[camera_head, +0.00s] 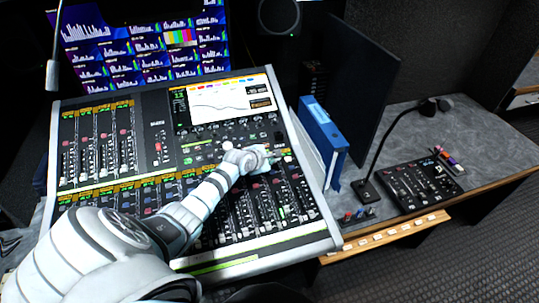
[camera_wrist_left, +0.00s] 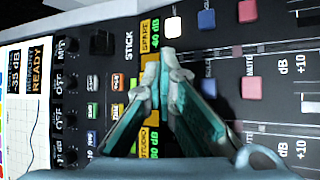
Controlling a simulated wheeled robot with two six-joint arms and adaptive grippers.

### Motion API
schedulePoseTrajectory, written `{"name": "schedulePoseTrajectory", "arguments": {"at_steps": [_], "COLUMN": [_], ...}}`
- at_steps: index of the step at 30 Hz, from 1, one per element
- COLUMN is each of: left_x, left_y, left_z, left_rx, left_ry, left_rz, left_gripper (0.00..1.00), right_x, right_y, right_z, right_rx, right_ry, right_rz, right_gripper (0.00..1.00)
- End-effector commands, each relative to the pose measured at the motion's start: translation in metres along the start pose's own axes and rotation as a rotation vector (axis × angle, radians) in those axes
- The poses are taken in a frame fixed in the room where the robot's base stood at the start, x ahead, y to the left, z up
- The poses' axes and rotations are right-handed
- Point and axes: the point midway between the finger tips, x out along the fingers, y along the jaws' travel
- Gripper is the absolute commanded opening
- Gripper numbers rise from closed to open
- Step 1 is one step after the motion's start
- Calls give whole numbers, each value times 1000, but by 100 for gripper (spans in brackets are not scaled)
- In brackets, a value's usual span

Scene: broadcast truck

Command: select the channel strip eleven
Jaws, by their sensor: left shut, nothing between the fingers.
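The mixing console (camera_head: 152,103) fills the middle of the head view, with rows of faders and amber strip displays. My left gripper (camera_head: 281,152) reaches over its lower right bank, below the console screen (camera_head: 232,100). In the left wrist view my left gripper (camera_wrist_left: 168,58) is shut and empty, its fingertips over the amber strip displays (camera_wrist_left: 150,35). A white button (camera_wrist_left: 173,27) is just beyond the tips. A blue button (camera_wrist_left: 207,20) and a red button (camera_wrist_left: 247,11) follow in that row. I cannot tell whether the tips touch the panel, or read strip numbers. My right gripper is out of view.
A monitor wall (camera_head: 140,45) stands behind the console. Grey desktop (camera_head: 395,125) is partly clear there.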

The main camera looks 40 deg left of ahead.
Motion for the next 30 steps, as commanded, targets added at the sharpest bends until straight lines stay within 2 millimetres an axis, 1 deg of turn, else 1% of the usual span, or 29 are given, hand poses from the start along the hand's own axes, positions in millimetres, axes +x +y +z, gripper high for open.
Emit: {"name": "schedulePoseTrajectory", "arguments": {"at_steps": [30], "left_x": [6], "left_y": [-4], "left_z": [-4], "left_rx": [0], "left_ry": [-1], "left_rz": [0], "left_gripper": [0], "right_x": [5], "right_y": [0], "right_z": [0], "right_rx": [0], "right_ry": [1], "right_rz": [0], "right_gripper": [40]}}
